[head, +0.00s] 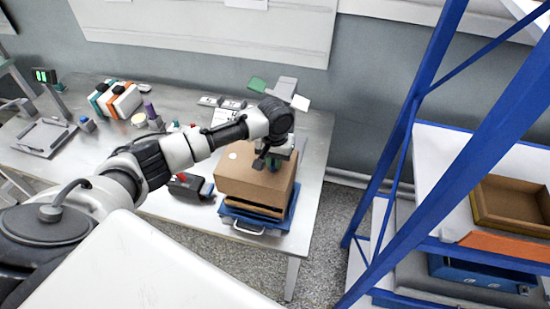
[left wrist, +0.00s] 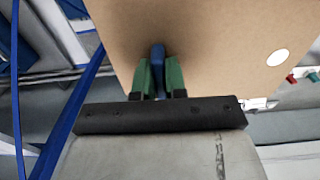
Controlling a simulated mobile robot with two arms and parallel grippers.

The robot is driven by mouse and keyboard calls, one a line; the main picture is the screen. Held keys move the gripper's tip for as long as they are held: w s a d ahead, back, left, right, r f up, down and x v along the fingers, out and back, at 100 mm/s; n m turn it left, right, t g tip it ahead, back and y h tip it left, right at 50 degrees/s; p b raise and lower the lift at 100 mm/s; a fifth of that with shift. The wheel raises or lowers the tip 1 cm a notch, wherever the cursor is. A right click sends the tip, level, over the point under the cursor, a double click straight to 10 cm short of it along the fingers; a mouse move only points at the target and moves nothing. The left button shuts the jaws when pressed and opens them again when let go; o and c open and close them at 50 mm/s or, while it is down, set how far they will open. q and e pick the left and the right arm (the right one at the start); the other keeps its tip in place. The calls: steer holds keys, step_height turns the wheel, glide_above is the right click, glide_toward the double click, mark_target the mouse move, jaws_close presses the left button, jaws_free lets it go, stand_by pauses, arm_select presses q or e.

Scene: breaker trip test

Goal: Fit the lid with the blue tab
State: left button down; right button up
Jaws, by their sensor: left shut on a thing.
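The lid (head: 240,175) is a brown box-like cover with a white round spot. My left gripper (head: 272,163) is above its top and is shut on the blue tab (left wrist: 158,57), between its green fingers in the left wrist view. The lid's brown top also fills much of that view (left wrist: 220,35). Under the lid, in the head view, is a blue base (head: 262,226) with a silver handle. A dark gap and a brown strip show between lid and base; whether the lid is seated cannot be told. My right gripper is out of view.
A black device with a red part (head: 186,186) lies left of the lid on the metal table (head: 165,208). Orange, white and teal items (head: 118,98) stand further left. A blue shelf rack (head: 408,130) rises to the right, holding an open brown tray (head: 512,207).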

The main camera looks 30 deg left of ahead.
arm_select(q)
steer(key=shift+r, duration=0.1)
steer(key=shift+p, duration=0.3)
steer(key=shift+w+f, duration=0.1)
steer(key=shift+f, duration=0.5)
steer(key=shift+f+b, duration=0.4)
steer(key=shift+f, duration=0.15)
steer(key=shift+f+b, duration=0.9)
steer(key=shift+f, duration=1.35)
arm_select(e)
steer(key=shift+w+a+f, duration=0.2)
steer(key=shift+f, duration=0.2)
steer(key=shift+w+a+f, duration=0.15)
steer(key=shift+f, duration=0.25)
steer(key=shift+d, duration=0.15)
arm_select(q)
steer(key=c, duration=1.1)
jaws_free()
